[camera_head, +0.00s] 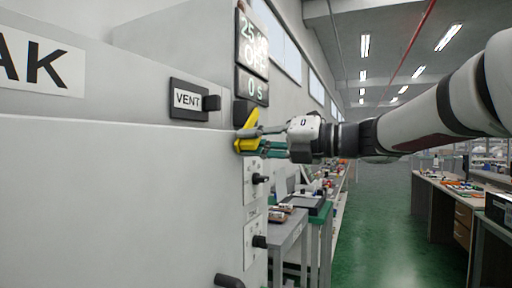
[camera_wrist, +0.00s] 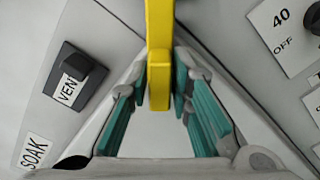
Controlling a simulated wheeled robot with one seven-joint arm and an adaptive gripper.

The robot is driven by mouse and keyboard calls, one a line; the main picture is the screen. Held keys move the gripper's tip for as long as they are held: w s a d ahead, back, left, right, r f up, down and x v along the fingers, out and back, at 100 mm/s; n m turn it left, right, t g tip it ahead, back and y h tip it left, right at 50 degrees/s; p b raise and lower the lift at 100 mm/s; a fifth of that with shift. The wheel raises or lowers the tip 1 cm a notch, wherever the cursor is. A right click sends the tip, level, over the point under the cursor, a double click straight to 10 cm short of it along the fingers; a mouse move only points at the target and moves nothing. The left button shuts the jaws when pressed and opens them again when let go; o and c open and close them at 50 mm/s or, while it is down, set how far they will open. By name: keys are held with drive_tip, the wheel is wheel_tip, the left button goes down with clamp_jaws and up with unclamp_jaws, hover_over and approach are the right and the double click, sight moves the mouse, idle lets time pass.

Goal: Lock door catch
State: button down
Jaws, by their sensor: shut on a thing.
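The yellow door catch lever (camera_head: 247,132) is at the right edge of the large grey cabinet door (camera_head: 120,200) in the head view. It also shows in the wrist view (camera_wrist: 159,50), running down from the top edge to between the fingers. My gripper (camera_head: 250,136) reaches in from the right and is shut on the yellow lever. In the wrist view, the teal finger pads of my gripper (camera_wrist: 160,92) lie on both sides of the lever's lower end.
A black block labelled VENT (camera_head: 190,99) sits left of the lever. A display panel (camera_head: 252,45) is above. Knobs (camera_head: 260,179) and a dark handle (camera_head: 229,281) are below. Workbenches (camera_head: 440,195) stand at the right, with green floor (camera_head: 385,230) between.

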idle(0.4)
drive_tip(key=c, duration=1.6)
unclamp_jaws()
drive_tip(key=shift+o, duration=0.2)
drive_tip(key=v, duration=1.2)
